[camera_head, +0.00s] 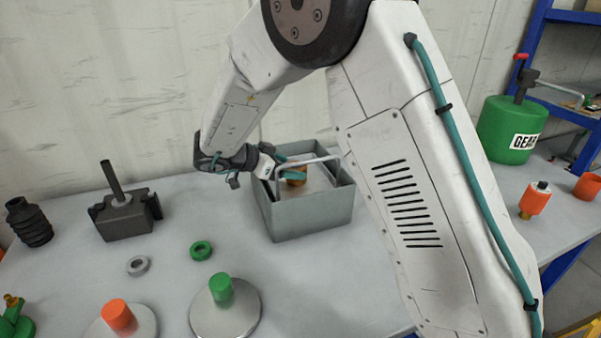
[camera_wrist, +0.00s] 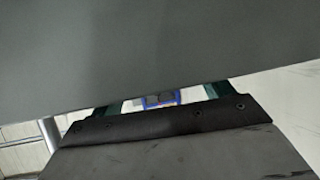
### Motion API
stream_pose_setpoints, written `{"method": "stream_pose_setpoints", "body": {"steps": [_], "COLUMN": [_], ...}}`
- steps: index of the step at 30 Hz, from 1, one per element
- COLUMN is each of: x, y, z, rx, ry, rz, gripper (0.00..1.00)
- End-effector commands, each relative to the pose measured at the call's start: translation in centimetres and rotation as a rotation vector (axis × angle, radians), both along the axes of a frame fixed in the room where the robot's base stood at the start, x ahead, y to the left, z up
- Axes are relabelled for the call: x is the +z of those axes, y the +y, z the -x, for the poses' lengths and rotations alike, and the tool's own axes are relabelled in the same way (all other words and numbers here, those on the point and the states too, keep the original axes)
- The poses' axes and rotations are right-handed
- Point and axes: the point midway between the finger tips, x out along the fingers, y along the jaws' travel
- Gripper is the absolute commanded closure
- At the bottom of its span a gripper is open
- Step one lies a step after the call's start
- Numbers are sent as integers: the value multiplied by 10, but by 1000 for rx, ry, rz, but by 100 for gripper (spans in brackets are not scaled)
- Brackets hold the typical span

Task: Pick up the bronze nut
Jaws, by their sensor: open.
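The bronze nut (camera_head: 297,181) is a small orange-brown piece in the grey bin (camera_head: 312,219), partly hidden by a teal finger. My gripper (camera_head: 289,166) reaches into the bin from the left, with its teal fingers apart at the nut. I cannot tell whether they touch it. In the wrist view, the teal fingers of my gripper (camera_wrist: 160,102) show only in part, behind a dark bar. A large dark grey surface covers the upper part of that view, and the nut cannot be made out there.
A pale bent handle or rail (camera_head: 310,161) crosses the bin near the fingers. A grey ring (camera_head: 138,266) and a green ring (camera_head: 201,250) lie left of the bin. Green (camera_head: 221,290) and orange (camera_head: 118,316) posts stand on round bases in front. A dark vise-like block (camera_head: 126,217) stands behind.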

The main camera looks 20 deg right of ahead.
Motion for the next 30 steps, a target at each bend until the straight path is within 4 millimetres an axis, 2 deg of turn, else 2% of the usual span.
{"method": "stream_pose_setpoints", "body": {"steps": [6, 13, 14, 21, 22, 23, 30], "x": [-15, -16, -16, -16, -15, -15, -13], "y": [-27, -29, -29, -29, -29, -29, -28], "z": [-6, -6, -7, -7, -7, -7, -7], "rx": [1, 4, 4, 3, 4, 4, 4], "ry": [2, 1, 1, 0, -2, -2, -2], "rz": [0, -1, -1, -1, 0, 0, 0], "gripper": [21, 21, 27, 93, 94, 100, 100]}}
